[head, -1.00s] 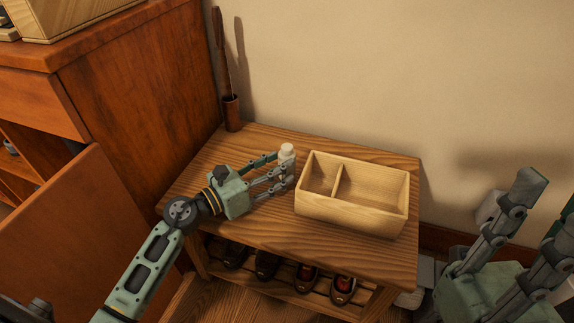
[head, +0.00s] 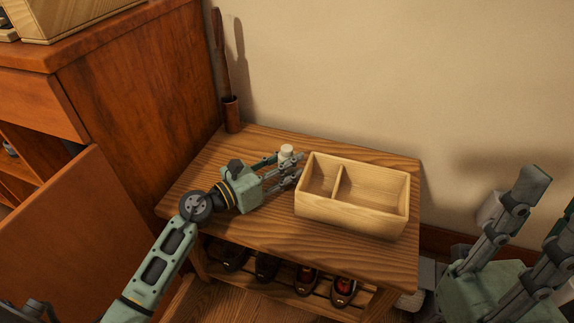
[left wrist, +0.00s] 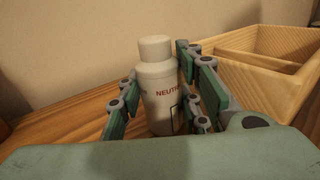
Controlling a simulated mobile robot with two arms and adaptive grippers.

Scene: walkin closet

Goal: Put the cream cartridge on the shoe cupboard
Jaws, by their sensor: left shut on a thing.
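The cream cartridge is a small white bottle (head: 286,152) with a cap and red lettering. It stands upright on or just above the bench top, left of the divided wooden box. My left gripper (head: 284,168) comes in low from the left and is shut on it. In the left wrist view the cartridge (left wrist: 159,95) sits between the fingers, its lower end partly hidden. A reddish-brown cupboard (head: 140,90) stands at the left with a door open; I cannot tell whether it or the bench is the shoe cupboard. My right gripper (head: 548,205) is open and empty at the right.
The wooden bench (head: 240,232) has several dark shoes (head: 307,280) on its lower rack. The divided wooden box (head: 350,213) is close to the left gripper's fingertips. A brown holder (head: 232,114) with a long tool stands at the bench's back left corner. The wall is behind.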

